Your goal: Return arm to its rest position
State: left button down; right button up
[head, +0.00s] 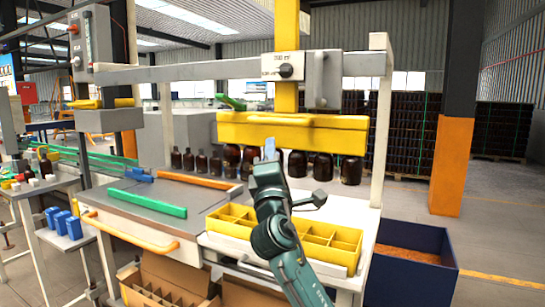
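My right arm rises from the bottom of the head view, in front of the yellow divided crate. Its gripper (268,152) points up and away, in front of the row of amber bottles and just below the yellow bar. Its fingers are small and seen from behind, so their opening cannot be told. No held object shows. My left gripper is not in view.
The yellow crate (342,254) has open compartments that look empty where visible. A yellow bar (225,130) hangs above the bottles. A dark blue bin (440,270) stands at right. Cardboard boxes (170,275) sit below the table. A green strip (147,204) lies at left.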

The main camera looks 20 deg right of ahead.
jog(key=s+a+f+m+g+y, duration=0.1)
jog(key=s+a+f+g+y, duration=0.15)
jog(key=f, duration=0.75)
jog(key=s+a+f+m+g+y, duration=0.1)
jog(key=s+f+y, duration=0.15)
jog(key=f, duration=0.75)
jog(key=s+a+f+m+g+y, duration=0.1)
jog(key=a+f+g+y, duration=0.15)
jog(key=f, duration=0.75)
jog(key=s+a+f+m+g+y, duration=0.1)
jog(key=s+f+m+g, duration=0.1)
jog(key=s+f, duration=0.5)
jog(key=s+a+f+m+g+y, duration=0.1)
jog(key=s+f+m, duration=0.3)
jog(key=s, duration=0.6)
jog(key=s+a+f+m+g+y+p, duration=0.1)
jog(key=s+a+f+m+g+y, duration=0.1)
jog(key=s+f, duration=0.7)
jog(key=shift+a+f+m+g+y, duration=0.3)
jog(key=shift+a+m+y, duration=0.4)
jog(key=shift+m, duration=0.4)
